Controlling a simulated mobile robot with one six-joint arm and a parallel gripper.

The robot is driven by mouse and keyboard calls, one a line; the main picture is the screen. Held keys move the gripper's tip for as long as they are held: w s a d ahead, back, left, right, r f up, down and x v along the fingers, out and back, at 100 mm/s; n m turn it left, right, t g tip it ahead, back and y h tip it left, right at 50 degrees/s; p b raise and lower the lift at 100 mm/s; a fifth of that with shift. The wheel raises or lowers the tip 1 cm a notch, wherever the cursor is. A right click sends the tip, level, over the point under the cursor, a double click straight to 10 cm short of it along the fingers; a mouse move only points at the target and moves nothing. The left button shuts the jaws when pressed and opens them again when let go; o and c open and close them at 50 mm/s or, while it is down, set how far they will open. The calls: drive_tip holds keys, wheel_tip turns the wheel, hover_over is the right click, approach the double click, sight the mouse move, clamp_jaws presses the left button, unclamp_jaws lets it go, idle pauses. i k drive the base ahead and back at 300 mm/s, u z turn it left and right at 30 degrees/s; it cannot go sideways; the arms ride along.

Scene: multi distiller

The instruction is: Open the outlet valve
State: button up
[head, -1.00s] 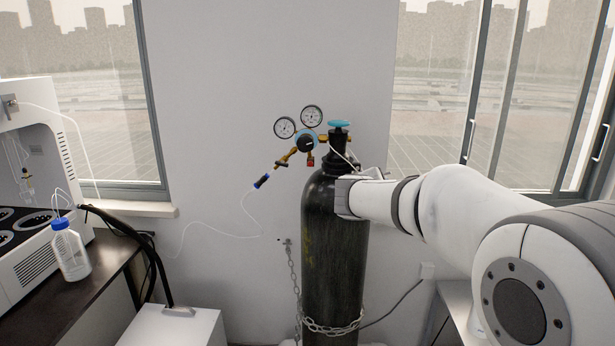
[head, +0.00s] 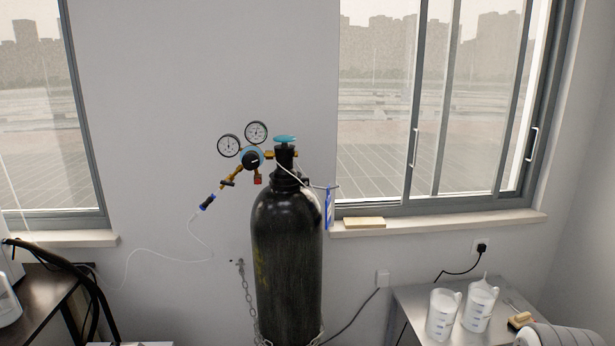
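A black gas cylinder (head: 287,265) stands upright against the wall. A teal handwheel (head: 285,139) tops its neck. The regulator (head: 252,157) sits left of the neck, with a blue body, a black knob and two round gauges (head: 228,145). A brass outlet branch (head: 236,174) slopes down left from it and carries a small dark handle (head: 227,183); whether this valve is open or shut is too small to tell. My gripper is out of view; only a part of my arm shows at the bottom right.
A chain (head: 247,290) runs from a wall hook to the cylinder. A bench (head: 405,300) at right holds two white beakers (head: 442,312). A dark table (head: 45,290) stands at left. The space before the regulator looks clear.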

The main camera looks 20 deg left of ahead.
sight(228, 183)
drive_tip(key=z, duration=1.45)
drive_tip(key=k, duration=1.15)
drive_tip(key=u, duration=1.65)
drive_tip(key=i, duration=1)
drive_tip(key=u, duration=0.05)
